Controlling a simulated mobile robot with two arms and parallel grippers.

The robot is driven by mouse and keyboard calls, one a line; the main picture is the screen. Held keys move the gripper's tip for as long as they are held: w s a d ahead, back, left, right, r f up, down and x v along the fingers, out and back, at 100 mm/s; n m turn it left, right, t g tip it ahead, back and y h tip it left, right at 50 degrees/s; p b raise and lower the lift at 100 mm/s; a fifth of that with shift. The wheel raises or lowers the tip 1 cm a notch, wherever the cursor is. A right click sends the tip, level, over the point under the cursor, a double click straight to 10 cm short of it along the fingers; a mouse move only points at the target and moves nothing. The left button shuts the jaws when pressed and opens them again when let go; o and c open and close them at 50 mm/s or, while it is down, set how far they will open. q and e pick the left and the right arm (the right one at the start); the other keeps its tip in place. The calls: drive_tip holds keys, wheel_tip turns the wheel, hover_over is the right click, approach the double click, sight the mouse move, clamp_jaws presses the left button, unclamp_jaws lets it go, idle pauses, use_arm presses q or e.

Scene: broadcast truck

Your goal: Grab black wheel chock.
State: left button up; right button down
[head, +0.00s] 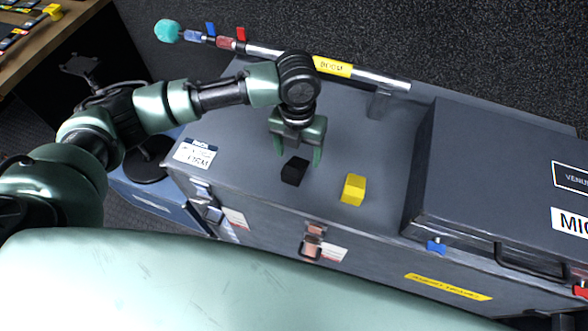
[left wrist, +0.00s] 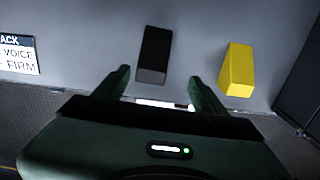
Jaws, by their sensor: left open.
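The black wheel chock (head: 295,170) lies on the grey top of a large case (head: 236,165), near its front edge. My left gripper (head: 297,158) is open above it, fingers pointing down, and partly overlaps it in the head view. In the left wrist view the black chock (left wrist: 154,55) lies ahead of and between the two open fingertips (left wrist: 158,85), nearer the left one. A gap of grey surface shows between the chock and the fingers, and nothing is held. My right gripper is not in view.
A yellow chock (head: 353,189) sits just right of the black one; it also shows in the left wrist view (left wrist: 237,70). A dark case (head: 480,180) stands at the right. A boom pole (head: 330,66) lies along the back. A white label (head: 196,153) is at the left.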

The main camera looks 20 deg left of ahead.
sight(294, 166)
use_arm(q)
drive_tip(key=shift+w+a+m, duration=0.2)
drive_tip(key=shift+a+m, duration=0.1)
drive_tip(key=shift+a, duration=0.1)
drive_tip(key=shift+f, duration=0.35)
wheel_tip(294, 166, down, 7)
drive_tip(key=shift+s+a+r+p, duration=0.1)
drive_tip(key=shift+s+p, duration=0.05)
drive_tip(key=shift+p, duration=0.55)
drive_tip(key=c, duration=1.5)
drive_tip(key=shift+c, duration=0.2)
drive_tip(key=shift+r, duration=0.15)
